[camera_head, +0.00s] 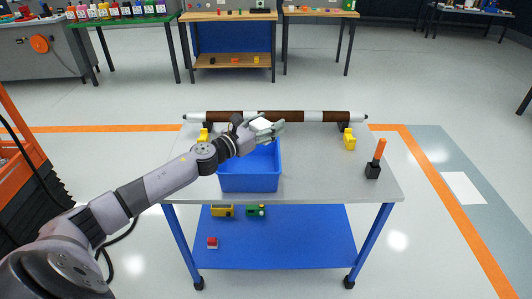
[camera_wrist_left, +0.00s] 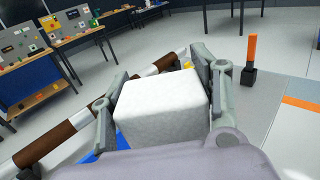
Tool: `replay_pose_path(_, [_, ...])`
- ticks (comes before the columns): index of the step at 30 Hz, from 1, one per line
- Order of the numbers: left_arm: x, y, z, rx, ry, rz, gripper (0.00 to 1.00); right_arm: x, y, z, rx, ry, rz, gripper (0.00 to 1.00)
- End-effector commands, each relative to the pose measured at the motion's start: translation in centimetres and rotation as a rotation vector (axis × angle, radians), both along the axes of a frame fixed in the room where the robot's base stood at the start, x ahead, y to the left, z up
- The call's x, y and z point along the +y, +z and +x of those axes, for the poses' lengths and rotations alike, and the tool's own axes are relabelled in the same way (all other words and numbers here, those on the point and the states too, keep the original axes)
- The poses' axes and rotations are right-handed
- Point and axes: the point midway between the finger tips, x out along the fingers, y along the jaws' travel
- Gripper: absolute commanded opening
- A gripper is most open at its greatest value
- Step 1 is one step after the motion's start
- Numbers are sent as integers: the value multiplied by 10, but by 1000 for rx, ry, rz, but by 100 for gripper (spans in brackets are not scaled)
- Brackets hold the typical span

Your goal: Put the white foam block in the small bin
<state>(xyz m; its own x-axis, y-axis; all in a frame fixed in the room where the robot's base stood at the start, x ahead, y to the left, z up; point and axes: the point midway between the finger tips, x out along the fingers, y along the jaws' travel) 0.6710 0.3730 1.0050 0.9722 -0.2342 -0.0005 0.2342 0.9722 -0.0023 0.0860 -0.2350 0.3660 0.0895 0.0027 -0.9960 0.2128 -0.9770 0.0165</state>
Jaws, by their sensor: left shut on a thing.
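The white foam block (camera_wrist_left: 162,108) is between the fingers of my left gripper (camera_wrist_left: 165,100), which is shut on it, in the left wrist view. In the head view my left gripper (camera_head: 268,130) is over the back part of the blue bin (camera_head: 250,182) on the grey table. A bit of the white block (camera_head: 260,124) shows at the gripper there. The bin is open at the top, and my arm covers its left and back rim. A blue bit of the bin (camera_wrist_left: 92,157) shows under the gripper in the wrist view. My right gripper is not in view.
A black block with an orange stick (camera_head: 375,162) stands at the right. The table (camera_head: 325,175) is clear between bin and stick.

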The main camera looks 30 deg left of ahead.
Motion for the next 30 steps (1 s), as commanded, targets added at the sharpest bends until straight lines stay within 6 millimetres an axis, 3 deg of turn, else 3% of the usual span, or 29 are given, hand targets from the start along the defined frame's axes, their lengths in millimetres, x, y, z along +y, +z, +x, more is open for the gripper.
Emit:
replay_pose_path(1, [0,-18,0,4,3,-9,38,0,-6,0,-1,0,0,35])
replay_pose_path(3, [0,-32,0,3,3,-7,38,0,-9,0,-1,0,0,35])
replay_pose_path(18, [0,-88,0,0,1,-2,38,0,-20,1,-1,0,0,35])
replay_pose_path(30, [0,-93,0,-1,0,1,38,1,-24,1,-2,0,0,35])
